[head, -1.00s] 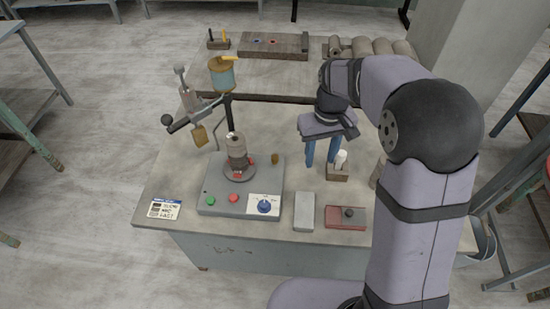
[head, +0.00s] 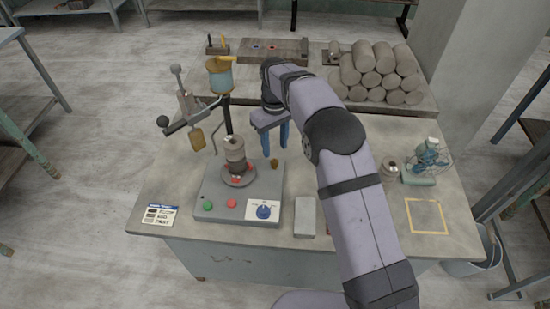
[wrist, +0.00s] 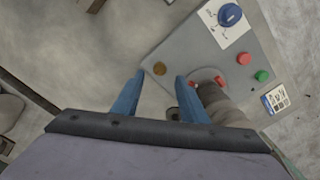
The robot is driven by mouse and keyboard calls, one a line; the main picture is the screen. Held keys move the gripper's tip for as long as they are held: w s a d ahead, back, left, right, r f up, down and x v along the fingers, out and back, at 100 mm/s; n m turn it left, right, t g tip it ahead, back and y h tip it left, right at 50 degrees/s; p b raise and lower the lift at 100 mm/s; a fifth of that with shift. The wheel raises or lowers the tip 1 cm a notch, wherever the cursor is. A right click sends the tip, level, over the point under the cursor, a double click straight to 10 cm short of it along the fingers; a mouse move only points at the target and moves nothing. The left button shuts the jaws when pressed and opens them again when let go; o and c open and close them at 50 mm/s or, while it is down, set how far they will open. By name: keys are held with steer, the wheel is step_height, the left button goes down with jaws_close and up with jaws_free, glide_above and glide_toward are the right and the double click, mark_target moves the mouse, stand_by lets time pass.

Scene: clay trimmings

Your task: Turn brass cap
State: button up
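The brass cap (head: 274,162) is a small brown-gold knob on the back right corner of the grey machine box (head: 210,205). My gripper (head: 275,150) has blue fingers pointing down, just above and behind the cap in the head view. In the wrist view my gripper (wrist: 160,77) is open, with nothing between its fingers. Whether a finger touches the cap cannot be told.
A clay cylinder (head: 236,152) stands on the machine's turntable, left of the cap and close to one finger. The box carries a blue dial (head: 264,211), a red button and a green button.

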mark_target(275, 162)
steer(key=shift+f+p, duration=1.05)
steer(key=shift+f, duration=2.3)
jaws_close()
